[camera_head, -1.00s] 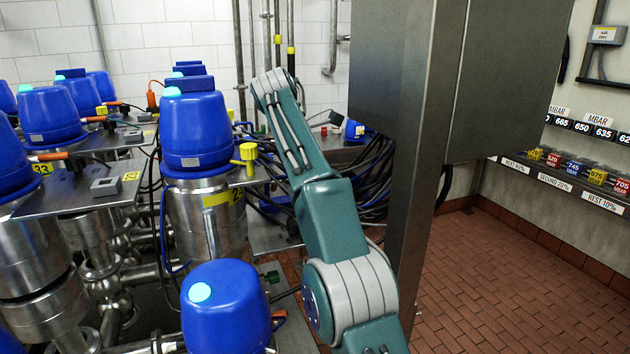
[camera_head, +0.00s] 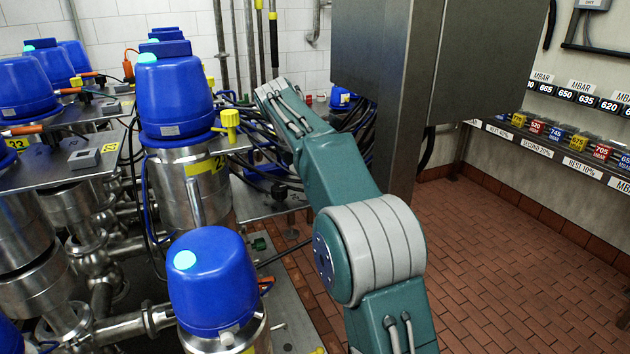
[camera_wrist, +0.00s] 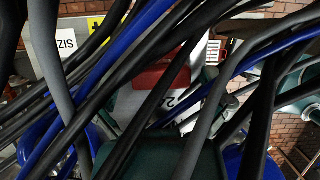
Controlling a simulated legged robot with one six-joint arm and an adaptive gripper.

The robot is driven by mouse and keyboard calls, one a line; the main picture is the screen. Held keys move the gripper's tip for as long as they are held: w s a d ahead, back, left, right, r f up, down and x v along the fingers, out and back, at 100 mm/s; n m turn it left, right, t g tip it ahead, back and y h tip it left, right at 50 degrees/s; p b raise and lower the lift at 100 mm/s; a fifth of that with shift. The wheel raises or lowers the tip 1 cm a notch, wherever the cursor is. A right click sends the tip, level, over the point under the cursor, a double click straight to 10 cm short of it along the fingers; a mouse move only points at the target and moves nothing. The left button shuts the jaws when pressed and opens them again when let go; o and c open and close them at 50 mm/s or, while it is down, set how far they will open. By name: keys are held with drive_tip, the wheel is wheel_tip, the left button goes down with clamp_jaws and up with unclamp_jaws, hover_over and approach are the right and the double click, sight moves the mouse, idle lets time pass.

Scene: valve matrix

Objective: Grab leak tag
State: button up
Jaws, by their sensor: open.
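No thing that I can clearly read as the leak tag shows in either view. In the wrist view, a red and grey-white piece (camera_wrist: 158,78) sits behind many cables (camera_wrist: 110,75), with a number partly visible near it; I cannot tell whether it is a tag. In the head view, my arm reaches away toward the dark cables behind the valves. My gripper does not show; the arm's far end is turned away near the cables. A yellow fitting (camera_head: 230,121) sits beside the middle blue-capped valve (camera_head: 175,95).
A metal cabinet on a post (camera_head: 400,130) stands close to the right of my arm. Another blue-capped valve (camera_head: 212,285) is near on the left. Black and blue cables crowd the wrist view. A shelf of coloured MBAR blocks (camera_head: 580,143) is at right; the brick floor (camera_head: 490,260) is clear.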

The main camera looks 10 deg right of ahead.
drive_tip(key=shift+x, duration=0.95)
drive_tip(key=shift+c, duration=0.3)
drive_tip(key=c, duration=1.1)
drive_tip(key=shift+c, duration=0.2)
drive_tip(key=shift+s, duration=0.1)
